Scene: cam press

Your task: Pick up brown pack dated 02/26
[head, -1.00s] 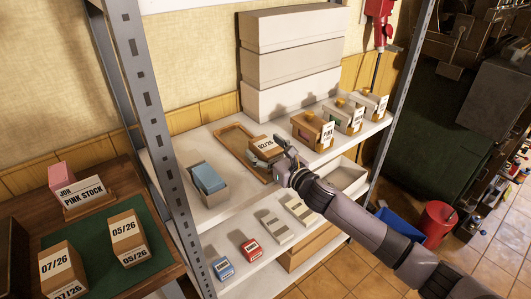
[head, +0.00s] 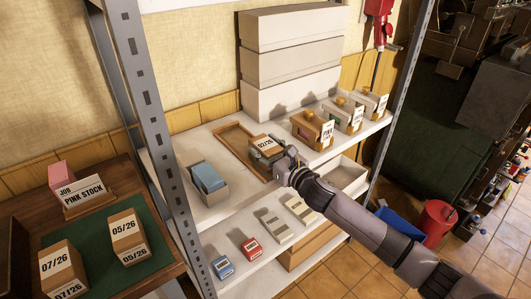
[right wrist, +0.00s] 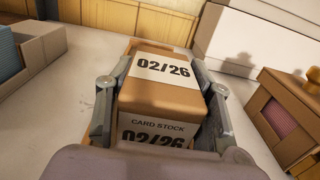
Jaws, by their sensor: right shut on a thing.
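The brown pack labelled 02/26 (head: 264,144) is at the right end of the shallow wooden tray (head: 228,133) on the upper shelf. My right gripper (head: 266,151) is shut on it. In the right wrist view the brown pack (right wrist: 152,97) sits between the two fingers of the right gripper (right wrist: 158,85), with "02/26" on its top and "CARD STOCK 02/26" on its near face. I cannot tell whether the pack still touches the tray. My left gripper is not in view.
A grey box with blue packs (head: 207,178) stands left of the tray. Brown boxes, one tagged PINK (head: 313,130), stand to the right. Large white boxes (head: 290,65) are stacked behind. A shelf post (head: 168,140) rises at left. Brown packs dated 05/26 (head: 126,232) and 07/26 (head: 60,262) lie on a green mat.

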